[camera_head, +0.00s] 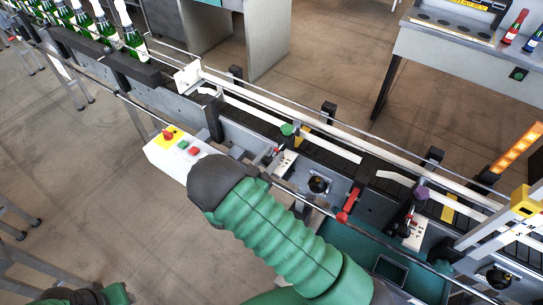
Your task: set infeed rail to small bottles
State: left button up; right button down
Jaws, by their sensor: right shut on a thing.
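The infeed rail (290,108) is a pale guide strip along the far side of the dark conveyor. A shorter pale near strip (290,128) has a gap before another strip farther right. A green knob (287,129) stands at the near strip, with a white scale plate (285,161) below it. A purple knob (421,193) stands farther right. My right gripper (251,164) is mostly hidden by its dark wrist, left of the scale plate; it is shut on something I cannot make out. My left arm shows only at the bottom left edge, its gripper out of view.
Green bottles (107,29) stand on the conveyor's upper left. A white control box (178,150) sits left of my right wrist. A red lever (349,205) stands on the conveyor's near side. A bench (437,50) with red and blue bottles stands at upper right.

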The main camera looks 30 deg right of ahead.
jog(key=shift+s+a+f, duration=0.1)
jog(key=shift+a+f, duration=0.05)
jog(key=shift+a, duration=0.15)
jog(key=shift+d, duration=0.1)
dwell(0.3)
jog(key=shift+w+d+b, duration=0.2)
jog(key=shift+d+b, duration=0.1)
jog(key=shift+d, duration=0.15)
jog(key=c, duration=1.4)
grip_release()
jog(key=shift+o, duration=1.2)
jog(key=shift+w, duration=0.1)
jog(key=shift+o, duration=0.3)
jog(key=shift+w+d, duration=0.1)
jog(key=shift+d, duration=0.05)
